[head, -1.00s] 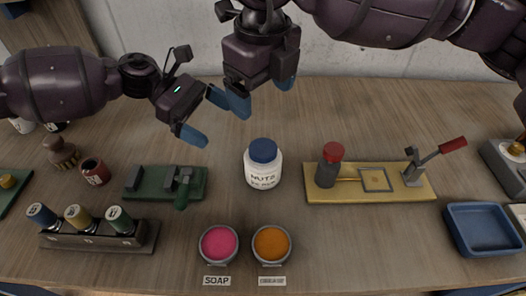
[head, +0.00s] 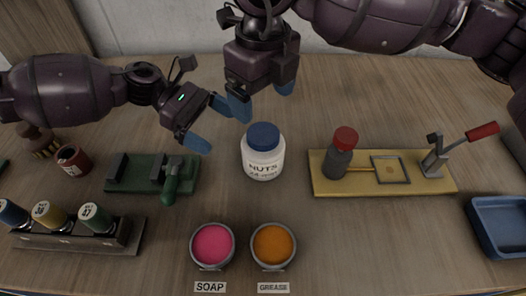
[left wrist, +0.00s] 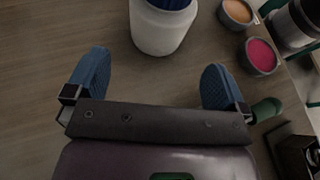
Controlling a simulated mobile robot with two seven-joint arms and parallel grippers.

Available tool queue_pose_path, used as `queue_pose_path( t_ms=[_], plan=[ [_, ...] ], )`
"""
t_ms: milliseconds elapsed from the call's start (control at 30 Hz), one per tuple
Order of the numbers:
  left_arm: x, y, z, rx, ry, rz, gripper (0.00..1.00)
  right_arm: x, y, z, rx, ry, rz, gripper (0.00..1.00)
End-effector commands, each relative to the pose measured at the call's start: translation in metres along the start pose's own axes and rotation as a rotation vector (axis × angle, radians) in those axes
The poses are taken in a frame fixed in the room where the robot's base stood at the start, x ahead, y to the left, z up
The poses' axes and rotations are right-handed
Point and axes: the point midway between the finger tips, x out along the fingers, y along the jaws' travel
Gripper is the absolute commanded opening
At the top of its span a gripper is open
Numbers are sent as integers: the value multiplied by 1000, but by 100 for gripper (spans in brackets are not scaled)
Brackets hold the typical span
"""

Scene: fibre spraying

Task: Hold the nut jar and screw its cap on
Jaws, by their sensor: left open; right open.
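The white nut jar (head: 263,160), labelled NUTS, stands upright on the table with its blue cap (head: 263,136) sitting on top. I cannot tell whether the cap is screwed tight. My left gripper (head: 216,124) is open and empty, to the left of the jar. In the left wrist view the jar (left wrist: 158,29) stands beyond and between the spread blue fingers of the left gripper (left wrist: 152,85), apart from them. My right gripper (head: 261,99) is open with its fingers pointing down, above and behind the cap, not touching it.
A pink soap tub (head: 213,245) and an orange grease tub (head: 274,245) stand in front. A green clamp fixture (head: 150,176) is on the left, with a rack of spools (head: 78,232). A yellow board (head: 325,185) with a red-capped bottle is on the right, near a blue tray (head: 500,222).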

Motion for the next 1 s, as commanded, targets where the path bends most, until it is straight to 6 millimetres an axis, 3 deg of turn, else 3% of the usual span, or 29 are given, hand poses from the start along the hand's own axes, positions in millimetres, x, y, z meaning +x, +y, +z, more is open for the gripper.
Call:
queue_pose_path(
  t_ms=[600,1000],
  plan=[
    [88,0,0,1,-2,-2,100,0,0,0,0,1,1,83],
    [102,0,0,0,-1,0,100,0,0,0,0,1,1,83]
  ],
)
